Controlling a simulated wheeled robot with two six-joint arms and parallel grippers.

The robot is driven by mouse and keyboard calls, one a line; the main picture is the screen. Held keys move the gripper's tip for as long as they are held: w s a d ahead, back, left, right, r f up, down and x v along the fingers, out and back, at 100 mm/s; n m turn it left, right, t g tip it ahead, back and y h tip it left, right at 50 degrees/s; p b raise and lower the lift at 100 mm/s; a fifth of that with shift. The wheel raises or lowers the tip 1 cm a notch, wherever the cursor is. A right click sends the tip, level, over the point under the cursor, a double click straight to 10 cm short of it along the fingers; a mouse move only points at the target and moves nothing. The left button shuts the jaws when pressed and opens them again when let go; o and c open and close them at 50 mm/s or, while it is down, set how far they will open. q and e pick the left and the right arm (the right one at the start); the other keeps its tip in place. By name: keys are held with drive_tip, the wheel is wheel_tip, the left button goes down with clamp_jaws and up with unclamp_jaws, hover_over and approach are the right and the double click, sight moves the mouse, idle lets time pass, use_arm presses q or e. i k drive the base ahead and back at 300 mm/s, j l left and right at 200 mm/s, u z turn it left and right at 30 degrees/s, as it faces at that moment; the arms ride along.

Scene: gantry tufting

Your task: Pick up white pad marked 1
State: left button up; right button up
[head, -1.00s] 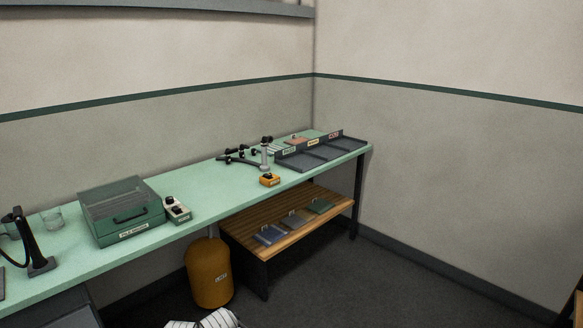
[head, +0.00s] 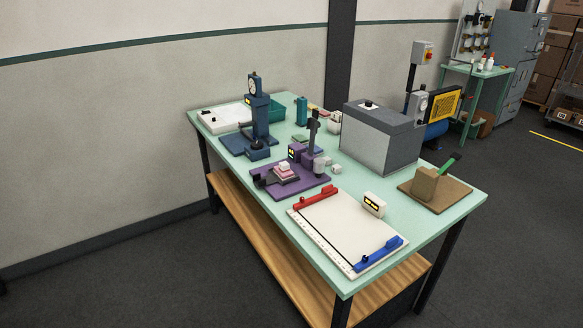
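I cannot make out a white pad marked 1 for certain; no number is readable at this distance. A small stack of pink and white pieces (head: 284,172) sits on a purple-based device (head: 292,186) on the green table. A small white piece (head: 337,169) lies to the right of that device. Neither of my grippers is in view.
The green table (head: 455,215) carries a white board (head: 340,228) with red and blue clamps, a blue press (head: 258,118), a grey box (head: 380,140) and a brown block holder (head: 435,190). A wooden shelf (head: 262,240) is below. Dark floor (head: 120,285) is clear at left.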

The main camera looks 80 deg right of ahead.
sight(284, 166)
drive_tip(key=z, duration=3.65)
